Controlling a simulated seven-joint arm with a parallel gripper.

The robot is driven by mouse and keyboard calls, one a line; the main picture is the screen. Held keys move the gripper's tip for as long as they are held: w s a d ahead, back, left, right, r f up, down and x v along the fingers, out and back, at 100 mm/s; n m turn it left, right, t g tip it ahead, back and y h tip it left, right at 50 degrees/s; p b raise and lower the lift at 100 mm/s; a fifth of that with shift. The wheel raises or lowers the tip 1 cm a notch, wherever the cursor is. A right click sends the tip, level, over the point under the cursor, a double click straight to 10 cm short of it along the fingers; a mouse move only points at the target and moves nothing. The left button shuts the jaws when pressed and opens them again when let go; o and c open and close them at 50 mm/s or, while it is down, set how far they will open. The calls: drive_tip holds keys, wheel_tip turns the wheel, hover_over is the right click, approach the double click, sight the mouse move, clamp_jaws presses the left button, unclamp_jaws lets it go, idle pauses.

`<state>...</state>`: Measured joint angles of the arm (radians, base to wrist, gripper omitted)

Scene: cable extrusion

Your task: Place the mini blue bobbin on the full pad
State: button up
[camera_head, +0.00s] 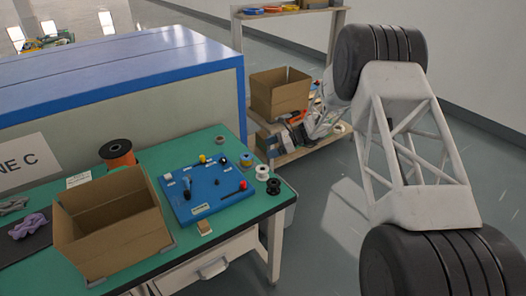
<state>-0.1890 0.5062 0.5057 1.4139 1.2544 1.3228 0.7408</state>
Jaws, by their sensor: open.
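A blue board (207,190) lies on the green table, with small labelled pads and several small yellow, black and red parts on it. The labels are too small to read, so I cannot tell which is the full pad. I cannot tell which is the mini blue bobbin. My gripper (271,146) is open, beyond the table's right edge, apart from the spools.
An open cardboard box (115,225) stands left of the board. An orange spool (117,152) is behind it. Purple gloves (28,226) lie far left. A shelf (285,152) with another box (280,93) stands behind my arm. A blue-edged enclosure (130,70) bounds the table's back.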

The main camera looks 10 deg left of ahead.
drive_tip(key=shift+w+d+r, duration=0.1)
drive_tip(key=shift+d+r, duration=0.1)
drive_tip(key=shift+d, duration=0.2)
drive_tip(key=shift+r, duration=0.1)
idle(0.6)
drive_tip(key=s+d+r+n+t+h, duration=0.1)
drive_tip(key=s+d+r+n+h, duration=0.25)
drive_tip(key=s+d+r, duration=0.75)
drive_tip(key=s+d+r+n+t+h, duration=0.1)
drive_tip(key=s+d+r+n+h, duration=0.35)
drive_tip(key=s+r, duration=1)
drive_tip(key=s+d+r+n+t+h, duration=0.1)
drive_tip(key=s+d, duration=0.4)
drive_tip(key=s, duration=0.5)
drive_tip(key=s+d+r+n+t+h, duration=0.1)
drive_tip(key=s+d+n+h, duration=0.1)
drive_tip(key=s+d, duration=0.4)
drive_tip(key=s+d+n+t+h, duration=0.2)
drive_tip(key=s+d, duration=0.4)
drive_tip(key=s, duration=0.9)
drive_tip(key=shift+s+r+n, duration=0.3)
drive_tip(key=shift+r+n, duration=0.1)
drive_tip(key=shift+n, duration=0.5)
